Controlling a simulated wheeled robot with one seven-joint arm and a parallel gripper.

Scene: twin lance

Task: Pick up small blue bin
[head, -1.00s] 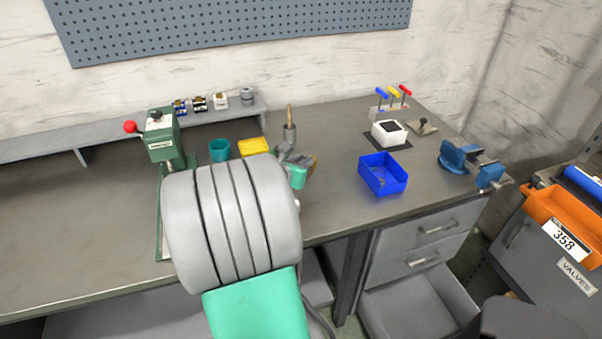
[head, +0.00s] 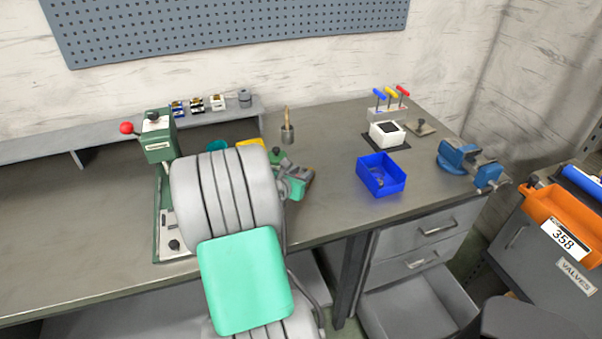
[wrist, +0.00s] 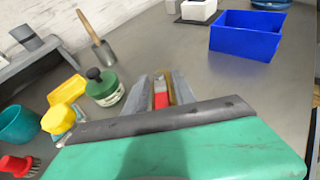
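The small blue bin (head: 382,182) stands upright on the right part of the workbench, near its front edge. A small object lies inside it. In the wrist view the bin (wrist: 245,42) is at the upper right, ahead and to the right of my gripper (wrist: 160,80). My gripper also shows in the head view (head: 304,178), left of the bin and apart from it. Its fingers stand apart, with red and tan surfaces showing between them. Nothing is clearly held. My arm hides part of the bench in the head view.
The blue vise (head: 468,165) is right of the bin. A white device (head: 388,133) and a coloured-handle tool rack (head: 390,105) stand behind it. A brush in a metal cup (head: 287,128) is behind my gripper. A green bottle (wrist: 103,88) is left. Bench between gripper and bin is clear.

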